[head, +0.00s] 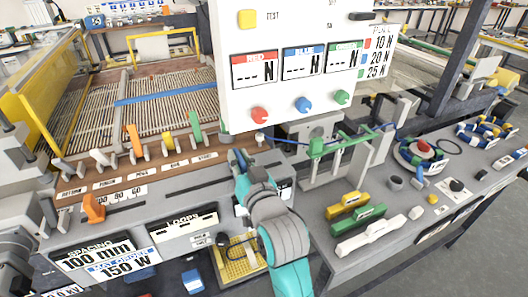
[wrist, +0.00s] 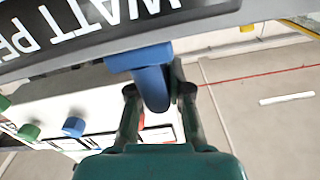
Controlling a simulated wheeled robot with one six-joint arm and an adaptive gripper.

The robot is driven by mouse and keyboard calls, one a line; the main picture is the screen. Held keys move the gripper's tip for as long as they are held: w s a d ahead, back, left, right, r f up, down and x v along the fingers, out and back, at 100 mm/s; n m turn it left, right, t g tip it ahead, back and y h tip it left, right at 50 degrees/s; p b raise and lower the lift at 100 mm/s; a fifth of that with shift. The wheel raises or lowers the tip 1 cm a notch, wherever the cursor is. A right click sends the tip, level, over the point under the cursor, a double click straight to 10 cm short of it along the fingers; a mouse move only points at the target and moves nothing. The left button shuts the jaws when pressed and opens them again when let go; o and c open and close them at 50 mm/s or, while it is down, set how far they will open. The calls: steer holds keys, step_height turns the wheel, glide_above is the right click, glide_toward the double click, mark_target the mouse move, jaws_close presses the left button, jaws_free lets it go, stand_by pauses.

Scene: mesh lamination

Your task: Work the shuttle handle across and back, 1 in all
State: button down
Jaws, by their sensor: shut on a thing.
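A blue handle (wrist: 152,85) hangs as a rounded bar from a blue block under a grey rail in the wrist view. My gripper (wrist: 158,92) is shut on this handle, with one dark finger on each side of it. No label in view says which part is the shuttle handle. In the head view my gripper (head: 239,160) is at the front ledge of the machine, below the large white panel. The handle is mostly hidden there by my teal and grey arm.
A white panel (head: 290,95) with red, blue and green knobs stands behind my gripper. A row of coloured levers (head: 195,128) is to its left. A green-topped frame (head: 345,142) stands close on the right. Yellow, green and white bars (head: 358,222) lie on the bench.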

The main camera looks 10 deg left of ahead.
steer(key=s+a, duration=0.3)
steer(key=a, duration=0.1)
steer(key=s+a, duration=0.3)
steer(key=a, duration=0.2)
steer(key=s+a, duration=0.3)
steer(key=a, duration=0.1)
steer(key=shift+s+a, duration=0.1)
steer(key=shift+a, duration=0.15)
steer(key=c, duration=1.1)
jaws_free()
steer(key=shift+a, duration=0.15)
steer(key=shift+s+d, duration=0.25)
steer(key=v, duration=1.1)
steer(key=shift+s, duration=0.15)
steer(key=shift+d, duration=0.15)
